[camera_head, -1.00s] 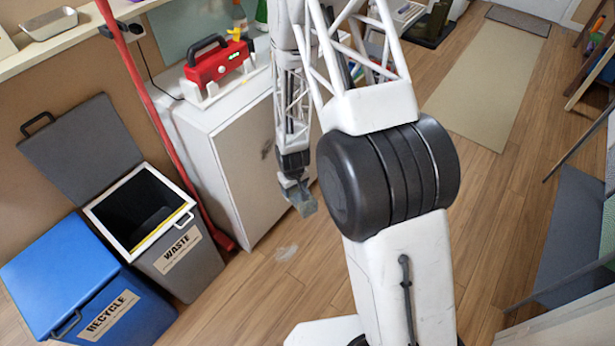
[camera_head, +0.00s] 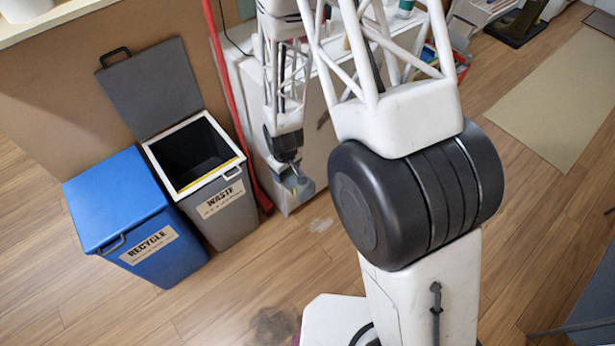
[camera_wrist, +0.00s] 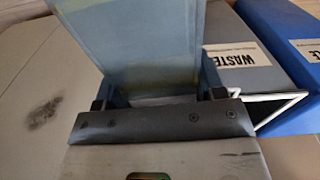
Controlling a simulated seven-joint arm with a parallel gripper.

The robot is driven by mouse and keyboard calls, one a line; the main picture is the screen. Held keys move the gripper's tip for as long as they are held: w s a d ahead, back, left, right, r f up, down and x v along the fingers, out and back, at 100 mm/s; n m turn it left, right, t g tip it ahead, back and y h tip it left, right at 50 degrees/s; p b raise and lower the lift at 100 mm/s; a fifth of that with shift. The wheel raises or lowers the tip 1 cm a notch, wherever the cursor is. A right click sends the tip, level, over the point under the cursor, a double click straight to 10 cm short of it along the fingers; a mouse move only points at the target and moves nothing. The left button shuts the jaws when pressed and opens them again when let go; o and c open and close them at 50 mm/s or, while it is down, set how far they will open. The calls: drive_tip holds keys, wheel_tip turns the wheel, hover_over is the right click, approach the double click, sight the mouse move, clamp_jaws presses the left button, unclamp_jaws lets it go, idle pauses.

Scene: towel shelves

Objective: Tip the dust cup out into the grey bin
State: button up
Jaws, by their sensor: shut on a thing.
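My gripper (camera_head: 288,165) is shut on the dust cup (camera_head: 299,183), a small see-through grey-blue cup, in front of the white cabinet. In the wrist view the cup (camera_wrist: 140,40) rises from between the fingers (camera_wrist: 160,97) and looks bluish and cloudy. I cannot tell what is inside it or how far it is tilted. The grey bin (camera_head: 222,222), labelled WASTE, stands to the left of the cup with its lid (camera_head: 155,88) up and its dark opening showing. The cup is apart from the bin, to the right of its opening. The bin's labelled front also shows in the wrist view (camera_wrist: 250,75).
A blue RECYCLE bin (camera_head: 115,200) with its lid down stands left of the grey bin. A red pole (camera_head: 232,100) stands between the grey bin and the white cabinet (camera_head: 312,150). A dark smudge (camera_head: 272,325) lies on the floor.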

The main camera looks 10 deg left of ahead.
drive_tip(key=w+a+r+m, duration=0.2)
drive_tip(key=w+a, duration=0.4)
drive_tip(key=a, duration=0.6)
drive_tip(key=w+a+r+m, duration=0.2)
drive_tip(key=w+a+m, duration=0.2)
drive_tip(key=a, duration=0.7)
drive_tip(key=w+a+r+m, duration=0.2)
drive_tip(key=w+a, duration=0.6)
drive_tip(key=a, duration=0.4)
drive_tip(key=shift+w+a+m, duration=0.3)
drive_tip(key=shift+w+m, duration=0.1)
drive_tip(key=shift+m, duration=0.5)
drive_tip(key=shift+t, duration=0.3)
drive_tip(key=shift+s+r+t, duration=0.55)
drive_tip(key=shift+s+t, duration=0.05)
drive_tip(key=shift+t, duration=0.75)
drive_tip(key=shift+s+r+t, duration=0.5)
drive_tip(key=shift+s+t, duration=0.05)
drive_tip(key=shift+t, duration=0.85)
drive_tip(key=shift+s+r+t, duration=0.55)
drive_tip(key=shift+s+t, duration=0.05)
drive_tip(key=shift+t, duration=0.75)
drive_tip(key=shift+d, duration=0.1)
